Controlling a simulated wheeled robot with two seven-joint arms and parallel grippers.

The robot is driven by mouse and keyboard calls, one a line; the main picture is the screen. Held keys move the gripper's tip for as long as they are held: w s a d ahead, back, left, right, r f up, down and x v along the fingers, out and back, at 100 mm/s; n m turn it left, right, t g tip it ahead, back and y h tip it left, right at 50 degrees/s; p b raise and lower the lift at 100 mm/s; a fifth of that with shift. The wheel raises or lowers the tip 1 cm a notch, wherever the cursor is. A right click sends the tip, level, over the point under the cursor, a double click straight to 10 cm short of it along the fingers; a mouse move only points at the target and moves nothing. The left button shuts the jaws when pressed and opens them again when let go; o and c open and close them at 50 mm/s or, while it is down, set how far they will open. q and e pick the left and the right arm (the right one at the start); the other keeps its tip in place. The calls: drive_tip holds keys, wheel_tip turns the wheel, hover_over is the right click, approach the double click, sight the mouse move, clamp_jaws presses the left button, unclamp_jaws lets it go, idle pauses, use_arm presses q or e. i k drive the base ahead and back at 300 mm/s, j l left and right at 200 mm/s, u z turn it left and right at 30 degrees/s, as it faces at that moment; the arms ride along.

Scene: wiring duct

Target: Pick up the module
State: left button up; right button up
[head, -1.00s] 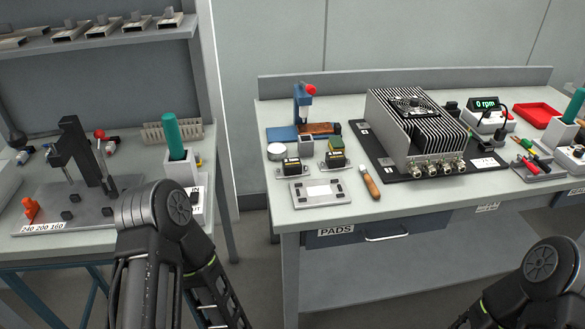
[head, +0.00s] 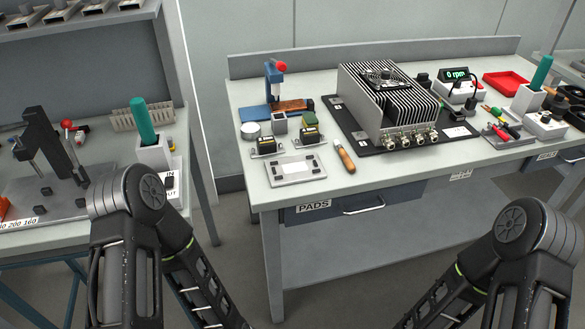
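A finned metal box with a fan on top and several round connectors along its front edge (head: 388,104) is the largest unit on the bench; it may be the module. It sits on a black base plate (head: 463,131) near the middle of the bench. I cannot tell for certain which one is the module. Both my arms show at the bottom, short of the bench, but both grippers are outside the picture.
The bench (head: 420,168) has a PADS drawer (head: 335,207) under its front edge. A flat grey plate (head: 296,169), a wooden-handled tool (head: 345,158), a blue press (head: 274,88) and a red tray (head: 505,82) lie around. A second table stands left (head: 60,240).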

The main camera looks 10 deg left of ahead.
sight(267, 145)
drive_tip(key=i+l+u, duration=0.15)
drive_tip(key=l, duration=0.5)
drive_tip(key=i+l+u, duration=0.2)
drive_tip(key=l, duration=0.4)
drive_tip(key=l+u, duration=0.15)
drive_tip(key=l, duration=0.55)
drive_tip(key=i+l+u, duration=0.2)
drive_tip(key=l, duration=0.45)
drive_tip(key=k, duration=0.05)
